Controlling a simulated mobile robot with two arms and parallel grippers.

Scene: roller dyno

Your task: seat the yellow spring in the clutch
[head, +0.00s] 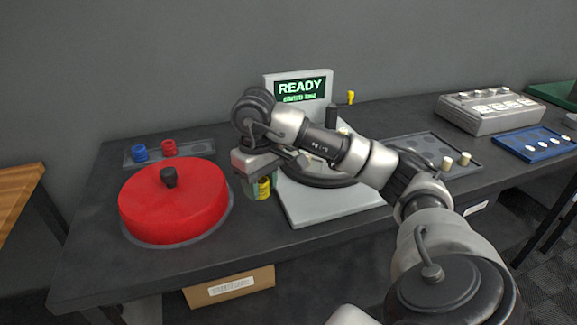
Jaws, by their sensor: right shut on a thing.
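My right gripper (258,186) reaches in from the right and points down between the red round part and the grey machine. It is shut on a small yellow thing, the yellow spring (264,187), which shows low between the fingers; the fingers hide much of it. It seems held above the bench. I cannot tell for sure which part is the clutch. The grey machine (335,207) has a dark round part (325,181) on its base, largely hidden by my right arm. My left gripper is not in view.
A large red round part (172,205) with a black knob sits left. Behind it, a tray (203,149) holds blue (139,153) and red (169,148) pieces. A screen (302,89) reads READY. Right are a tray (410,143) with pale pieces, a grey box (487,117) and a blue tray (524,149).

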